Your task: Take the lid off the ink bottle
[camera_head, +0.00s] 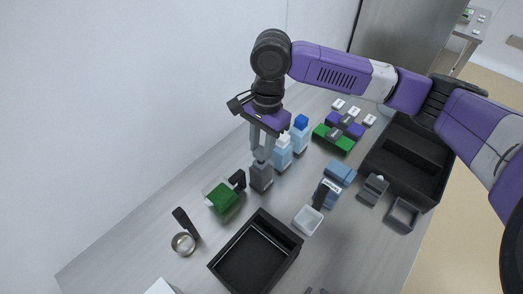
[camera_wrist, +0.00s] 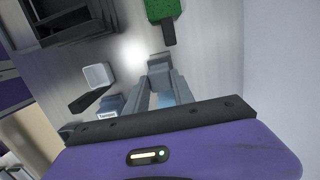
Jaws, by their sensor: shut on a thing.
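A dark grey, square-sided bottle (camera_head: 261,178), which I take to be the ink bottle, stands upright on the counter. My gripper (camera_head: 263,156) points down from above and is shut on the top of this bottle, where a lid sits. The fingertips hide most of the lid, and I cannot tell whether it is seated or loose. In the wrist view, the fingers of my gripper (camera_wrist: 160,68) close around a grey block-like top, and the bottle's body is mostly hidden.
Close behind stand a light-blue bottle with a white cap (camera_head: 283,154) and one with a blue cap (camera_head: 300,136). A green-topped brush-like item (camera_head: 222,198) lies left.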

